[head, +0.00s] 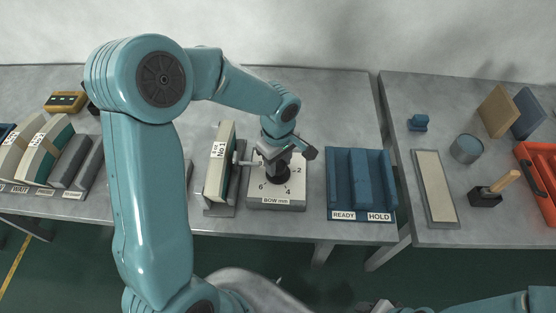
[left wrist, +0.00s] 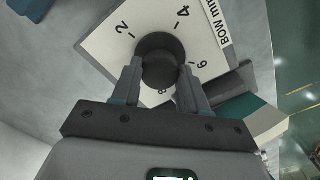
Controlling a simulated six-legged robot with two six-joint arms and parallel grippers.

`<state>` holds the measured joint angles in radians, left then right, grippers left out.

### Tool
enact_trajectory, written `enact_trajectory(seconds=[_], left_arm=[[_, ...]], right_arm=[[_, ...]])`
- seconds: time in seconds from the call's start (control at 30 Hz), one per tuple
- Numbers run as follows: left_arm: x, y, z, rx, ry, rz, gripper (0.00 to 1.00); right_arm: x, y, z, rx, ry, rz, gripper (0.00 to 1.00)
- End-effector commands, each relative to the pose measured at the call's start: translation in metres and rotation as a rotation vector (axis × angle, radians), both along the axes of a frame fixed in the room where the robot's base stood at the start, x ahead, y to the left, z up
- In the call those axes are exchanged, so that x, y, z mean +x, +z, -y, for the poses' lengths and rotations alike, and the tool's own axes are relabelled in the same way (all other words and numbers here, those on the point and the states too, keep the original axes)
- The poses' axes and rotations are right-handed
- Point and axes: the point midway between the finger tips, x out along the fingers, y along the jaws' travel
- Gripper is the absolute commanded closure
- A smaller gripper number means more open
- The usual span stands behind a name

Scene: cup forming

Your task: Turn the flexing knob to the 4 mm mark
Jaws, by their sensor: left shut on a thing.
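The flexing knob is a dark round knob (left wrist: 158,58) on a pale dial plate (head: 265,198) labelled BOW mm, with the marks 2, 4, 6 and 8. My left gripper (head: 285,163) comes down over it from above. In the left wrist view the fingers of my left gripper (left wrist: 162,82) sit on either side of the knob and are shut on it. I cannot make out a pointer on the knob, so its setting cannot be read. Only part of my right arm shows at the bottom right of the head view; its gripper fingers do not show.
A block marked No1 (head: 219,165) stands in a holder close left of the dial. A blue READY/HOLD rack (head: 361,180) is to the right. Shaped blocks (head: 35,150) stand at the far left. A second table (head: 425,100) on the right holds tools and a red box.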

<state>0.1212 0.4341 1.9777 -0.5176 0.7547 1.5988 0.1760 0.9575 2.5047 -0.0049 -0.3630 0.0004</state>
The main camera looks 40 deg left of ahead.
Motion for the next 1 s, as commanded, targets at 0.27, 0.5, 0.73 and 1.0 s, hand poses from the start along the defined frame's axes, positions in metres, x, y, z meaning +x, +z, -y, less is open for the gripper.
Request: enact_trajectory(seconds=[0.27, 0.5, 0.73, 1.0], left_arm=[[0.0, -0.001, 0.0, 0.001, -0.061, -0.001, 0.87], [0.0, -0.002, -0.001, 0.002, -0.229, 0.001, 0.87], [0.001, -0.001, -0.001, 0.003, -0.444, 0.002, 0.87], [0.001, 0.0, -0.001, 0.002, -0.7, 0.001, 0.87]], right_arm=[[0.0, -0.005, 0.0, 0.0, 0.0, 0.0, 0.57], [0.0, -0.014, 0.0, 0.0, 0.0, 0.0, 0.57], [0.0, -0.022, 0.0, 0.0, 0.0, 0.0, 0.57], [0.0, -0.028, 0.0, 0.0, 0.0, 0.0, 0.57]])
